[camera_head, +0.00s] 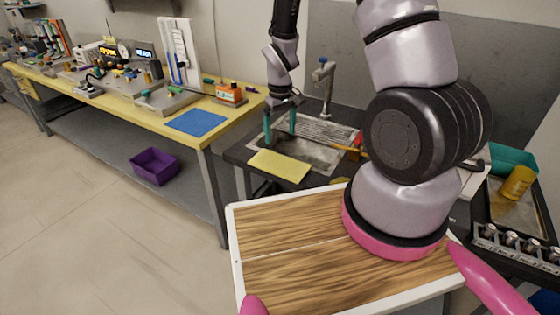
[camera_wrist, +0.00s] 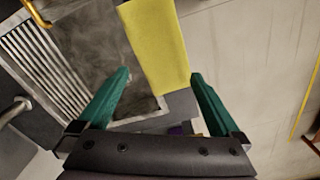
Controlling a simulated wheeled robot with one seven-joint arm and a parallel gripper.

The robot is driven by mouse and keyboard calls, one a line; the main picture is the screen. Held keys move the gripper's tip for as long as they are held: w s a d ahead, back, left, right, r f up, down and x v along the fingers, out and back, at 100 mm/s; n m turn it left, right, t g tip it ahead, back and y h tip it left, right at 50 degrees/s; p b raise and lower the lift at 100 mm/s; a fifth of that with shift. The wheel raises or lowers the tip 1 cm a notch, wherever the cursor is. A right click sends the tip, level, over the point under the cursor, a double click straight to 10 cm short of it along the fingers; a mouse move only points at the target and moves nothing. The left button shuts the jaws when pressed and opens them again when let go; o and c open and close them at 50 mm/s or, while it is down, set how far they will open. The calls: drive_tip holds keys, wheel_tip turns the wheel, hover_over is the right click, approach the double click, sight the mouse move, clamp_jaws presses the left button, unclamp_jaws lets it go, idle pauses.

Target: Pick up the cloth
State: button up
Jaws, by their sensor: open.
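A yellow cloth (camera_head: 280,165) lies flat over the front edge of the sink counter. It also shows in the wrist view (camera_wrist: 155,42), at the top middle, partly over the sink basin's rim. My gripper (camera_head: 280,126) has two teal fingers. It is open and empty, pointing down over the sink, just behind the cloth in the head view. In the wrist view the cloth's near end shows between and beyond the fingertips (camera_wrist: 161,75). I see no contact with the cloth. A flat blue cloth-like sheet (camera_head: 198,122) lies on the yellow workbench.
The sink (camera_head: 322,131) has a tap (camera_head: 325,85) behind it. The yellow workbench (camera_head: 130,104) on the left holds several tools and devices. A purple bin (camera_head: 155,166) sits beneath it. A wooden-topped surface (camera_head: 290,225) is in front. A yellow container (camera_head: 517,183) stands at right.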

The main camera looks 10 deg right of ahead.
sight(280, 166)
drive_tip(key=shift+f, duration=5.3)
clamp_jaws()
drive_tip(key=shift+r, duration=0.1)
wheel_tip(280, 166, up, 12)
